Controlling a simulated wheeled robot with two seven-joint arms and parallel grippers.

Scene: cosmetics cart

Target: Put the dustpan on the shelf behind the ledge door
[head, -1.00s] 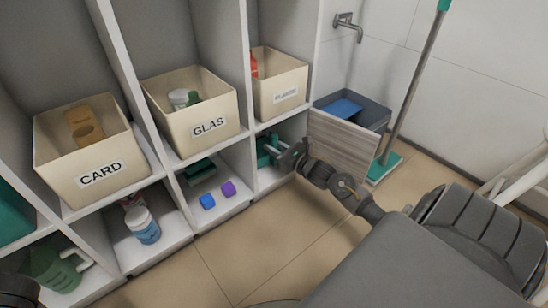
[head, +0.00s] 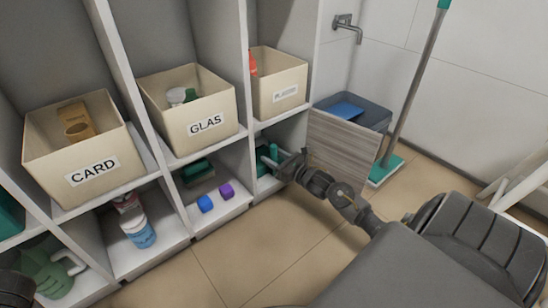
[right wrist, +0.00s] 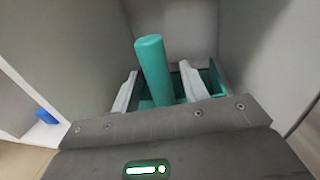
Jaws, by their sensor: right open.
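The green dustpan (head: 262,166) is in the low right compartment, beside the open wood-grain ledge door (head: 343,142). Much of it is hidden by the compartment wall and my gripper in the head view. My right gripper (head: 280,165) reaches into this compartment. In the right wrist view, the dustpan's round green handle (right wrist: 153,70) stands up, tilted, between the two pale fingers of my open right gripper (right wrist: 160,82). The fingers look apart from the handle. More green parts lie behind the right finger. My left gripper is not in view.
Bins labelled CARD (head: 84,157) and GLAS (head: 190,108) and a third bin (head: 278,85) stand on the upper shelf. Floor in front is clear.

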